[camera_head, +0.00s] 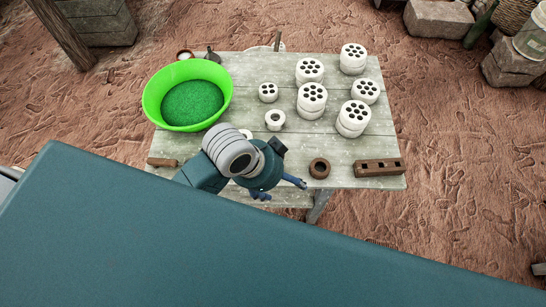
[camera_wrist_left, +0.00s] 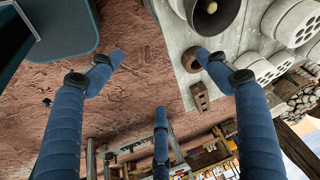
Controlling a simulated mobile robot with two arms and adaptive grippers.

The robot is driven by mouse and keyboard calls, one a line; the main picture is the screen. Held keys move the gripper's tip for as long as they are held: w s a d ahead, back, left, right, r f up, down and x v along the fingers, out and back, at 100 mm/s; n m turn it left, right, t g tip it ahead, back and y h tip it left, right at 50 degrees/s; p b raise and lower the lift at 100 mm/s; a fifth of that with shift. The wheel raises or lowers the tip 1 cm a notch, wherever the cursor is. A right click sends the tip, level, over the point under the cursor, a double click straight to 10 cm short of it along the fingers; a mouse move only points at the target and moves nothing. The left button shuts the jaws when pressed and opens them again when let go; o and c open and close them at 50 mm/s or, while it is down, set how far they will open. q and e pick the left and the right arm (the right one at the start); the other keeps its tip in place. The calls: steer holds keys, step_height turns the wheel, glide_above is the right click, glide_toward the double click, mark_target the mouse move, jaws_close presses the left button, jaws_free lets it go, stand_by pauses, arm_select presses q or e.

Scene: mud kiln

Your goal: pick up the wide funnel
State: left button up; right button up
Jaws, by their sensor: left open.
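A small white piece with a round, hollow mouth (camera_head: 275,120) stands upright on the table and looks like the wide funnel. In the left wrist view a pale piece with a dark cone-shaped mouth (camera_wrist_left: 210,14) at the top edge seems to be the same one. Another small white piece (camera_head: 246,134) is mostly hidden behind my left arm. My left gripper (camera_head: 283,188) is at the table's front edge, nearer than the funnel and apart from it. In the left wrist view its fingers (camera_wrist_left: 160,75) are spread and empty. My right gripper is not in view.
A brown ring (camera_head: 320,169) and a wooden block with holes (camera_head: 379,167) lie near the front of the table (camera_head: 340,150). Several white perforated cylinders (camera_head: 310,71) stand to the right. A green basin (camera_head: 154,99) with green contents is at the left.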

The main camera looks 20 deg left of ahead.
arm_select(q)
steer(key=w+d+r+m+g, duration=0.15)
steer(key=w+m, duration=0.25)
steer(key=m, duration=0.6)
steer(key=w+a+r+m+g+y, duration=0.25)
steer(key=w+a+m, duration=0.25)
steer(key=a+m, duration=0.25)
steer(key=shift+t+y, duration=0.45)
steer(key=shift+t, duration=0.05)
step_height(320, 180, down, 4)
steer(key=shift+d+p, duration=0.15)
steer(key=shift+p, duration=0.25)
steer(key=f+p, duration=0.1)
steer(key=f, duration=0.3)
steer(key=shift+w+d+f+p, duration=0.1)
steer(key=shift+d+f+p, duration=0.1)
steer(key=shift+f+p, duration=0.2)
steer(key=shift+f, duration=0.5)
steer(key=c, duration=0.9)
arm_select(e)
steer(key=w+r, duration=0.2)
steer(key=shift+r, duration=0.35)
